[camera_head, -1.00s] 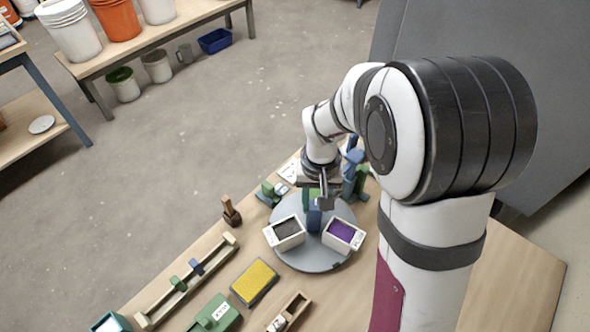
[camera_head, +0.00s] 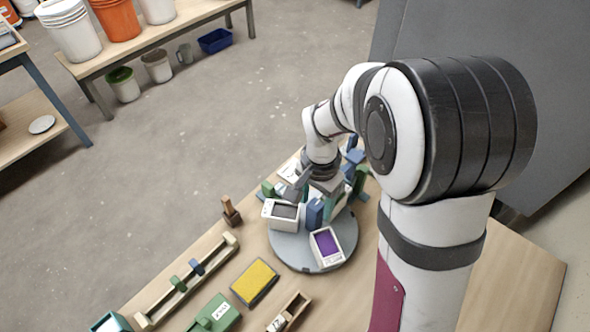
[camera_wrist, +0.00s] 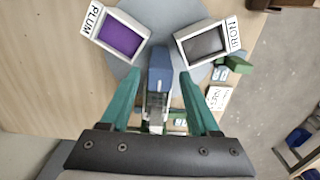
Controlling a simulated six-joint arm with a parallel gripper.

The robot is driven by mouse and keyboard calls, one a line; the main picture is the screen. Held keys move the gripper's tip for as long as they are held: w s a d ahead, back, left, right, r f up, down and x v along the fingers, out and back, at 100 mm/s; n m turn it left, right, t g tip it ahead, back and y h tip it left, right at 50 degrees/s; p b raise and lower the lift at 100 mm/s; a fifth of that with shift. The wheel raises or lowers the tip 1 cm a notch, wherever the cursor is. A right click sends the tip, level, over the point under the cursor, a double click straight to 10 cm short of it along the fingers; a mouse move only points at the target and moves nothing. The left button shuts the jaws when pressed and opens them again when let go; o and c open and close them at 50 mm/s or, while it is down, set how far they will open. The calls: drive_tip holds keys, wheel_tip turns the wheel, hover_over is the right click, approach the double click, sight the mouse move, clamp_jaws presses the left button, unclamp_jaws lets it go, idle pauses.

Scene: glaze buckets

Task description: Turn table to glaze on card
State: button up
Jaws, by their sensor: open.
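The round grey turntable (camera_head: 290,250) carries two white tubs. The tub labelled PLUM (camera_wrist: 122,37) has purple glaze and stands at the front of the turntable in the head view (camera_head: 327,248). The tub labelled IRON (camera_wrist: 204,46) has dark glaze and stands at the left in the head view (camera_head: 281,214). A blue upright block (camera_wrist: 160,70) stands between them near the turntable's middle. My gripper (camera_wrist: 160,76) is open, its green fingers on either side of the blue block; contact is unclear. A white card (camera_wrist: 218,98) lies beside the turntable; its lettering is too small to read.
Green blocks (camera_wrist: 238,65) sit at the turntable's edge near the card. On the table's front left are a yellow pad (camera_head: 255,281), a wooden rack (camera_head: 187,284), a green box (camera_head: 215,314) and a brown stamp-like piece (camera_head: 231,211). The table's right side is bare.

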wheel_tip(320, 180, up, 7)
drive_tip(key=shift+r, duration=0.1)
idle(0.5)
drive_tip(key=s+r+n+y, duration=0.1)
drive_tip(key=s+r+n, duration=0.2)
drive_tip(key=s, duration=1.8)
drive_tip(key=shift+a+r+y, duration=0.2)
drive_tip(key=shift+a+y, duration=0.15)
drive_tip(key=shift+y, duration=0.05)
